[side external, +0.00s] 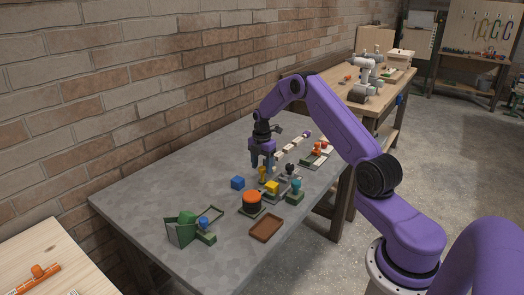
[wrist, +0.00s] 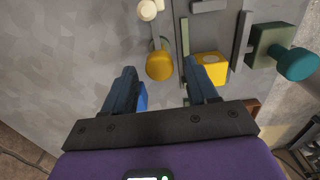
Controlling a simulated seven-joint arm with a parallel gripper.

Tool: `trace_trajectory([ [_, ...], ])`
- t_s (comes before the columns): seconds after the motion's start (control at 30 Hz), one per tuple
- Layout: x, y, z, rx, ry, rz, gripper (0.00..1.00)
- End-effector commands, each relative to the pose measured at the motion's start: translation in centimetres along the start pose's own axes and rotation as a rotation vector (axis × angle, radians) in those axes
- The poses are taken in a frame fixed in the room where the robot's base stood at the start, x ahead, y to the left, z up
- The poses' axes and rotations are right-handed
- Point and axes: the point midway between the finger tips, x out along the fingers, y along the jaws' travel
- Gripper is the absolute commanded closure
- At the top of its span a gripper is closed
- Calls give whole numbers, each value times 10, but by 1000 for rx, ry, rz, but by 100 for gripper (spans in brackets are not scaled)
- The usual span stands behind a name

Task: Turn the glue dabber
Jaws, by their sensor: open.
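My gripper (side external: 262,166) points down over the grey table, its blue fingers apart. In the wrist view the open gripper (wrist: 161,68) has a yellow rounded knob (wrist: 159,66) between its fingertips, with nothing visibly clamped. The knob is on a pale stem; it also shows just below the fingers in the side view (side external: 262,175). A yellow block-like piece with a round top (wrist: 211,68) lies close to the right fingertip. A teal knob (wrist: 297,63) on a green block stands farther right. No label shows which piece is the glue dabber.
A blue cube (side external: 238,183) sits left of the gripper. An orange round piece (side external: 251,198), a brown tray (side external: 266,228) and a green holder (side external: 182,230) stand nearer the camera. White pieces (side external: 292,146) line up behind. The table's left part is clear.

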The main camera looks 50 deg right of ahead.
Motion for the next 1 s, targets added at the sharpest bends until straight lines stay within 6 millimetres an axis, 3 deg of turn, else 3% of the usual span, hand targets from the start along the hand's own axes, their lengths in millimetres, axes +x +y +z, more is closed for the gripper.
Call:
trace_trajectory([
  [0.7, -138, 0, 0, -1, -2, 3, 42],
  [1.0, -168, 0, 0, 0, -1, 0, 42],
])
